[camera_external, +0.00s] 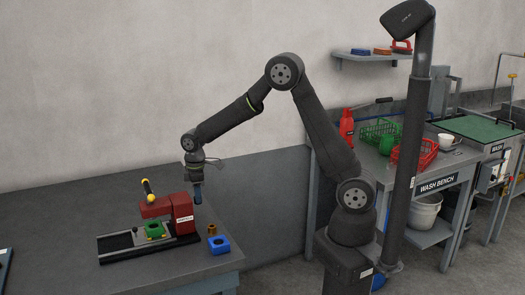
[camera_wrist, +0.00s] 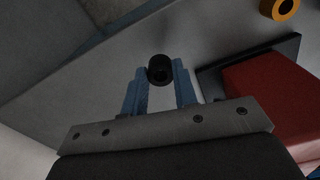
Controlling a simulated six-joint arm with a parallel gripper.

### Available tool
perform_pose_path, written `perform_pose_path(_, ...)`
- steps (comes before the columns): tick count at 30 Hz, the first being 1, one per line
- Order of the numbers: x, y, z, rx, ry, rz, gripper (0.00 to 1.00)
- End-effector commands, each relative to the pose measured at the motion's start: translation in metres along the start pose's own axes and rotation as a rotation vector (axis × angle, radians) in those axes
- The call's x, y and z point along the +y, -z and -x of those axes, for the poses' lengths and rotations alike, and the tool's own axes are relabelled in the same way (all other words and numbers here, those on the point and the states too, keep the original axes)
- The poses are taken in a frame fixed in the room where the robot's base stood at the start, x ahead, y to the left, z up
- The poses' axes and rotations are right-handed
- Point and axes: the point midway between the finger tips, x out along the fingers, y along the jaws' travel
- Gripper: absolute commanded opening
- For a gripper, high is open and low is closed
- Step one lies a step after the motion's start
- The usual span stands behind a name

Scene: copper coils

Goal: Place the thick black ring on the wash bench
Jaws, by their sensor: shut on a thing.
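My gripper (camera_external: 197,192) hangs beside the red machine, above the right end of the grey table. In the wrist view its blue fingers (camera_wrist: 160,88) are shut on the thick black ring (camera_wrist: 160,69), held at their tips with its hole showing. The ring cannot be made out clearly in the external view. The wash bench (camera_external: 437,185), labelled on its front edge, stands at the right, behind my arm's base and far from my gripper.
On the wash bench are a green basket (camera_external: 378,132), red basket (camera_external: 424,153) and white cup (camera_external: 446,140). A dark post (camera_external: 405,170) stands before it.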

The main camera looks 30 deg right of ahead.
Motion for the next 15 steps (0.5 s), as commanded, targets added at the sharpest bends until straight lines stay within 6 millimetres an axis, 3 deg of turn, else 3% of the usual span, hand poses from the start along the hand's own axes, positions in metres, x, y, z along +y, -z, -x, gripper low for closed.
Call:
perform_pose_path(6,0.0,-0.001,-0.029,-0.002,0.002,0.0,0.02)
perform_pose_path(15,0.0,-0.001,-0.032,0.0,0.001,0.001,0.02)
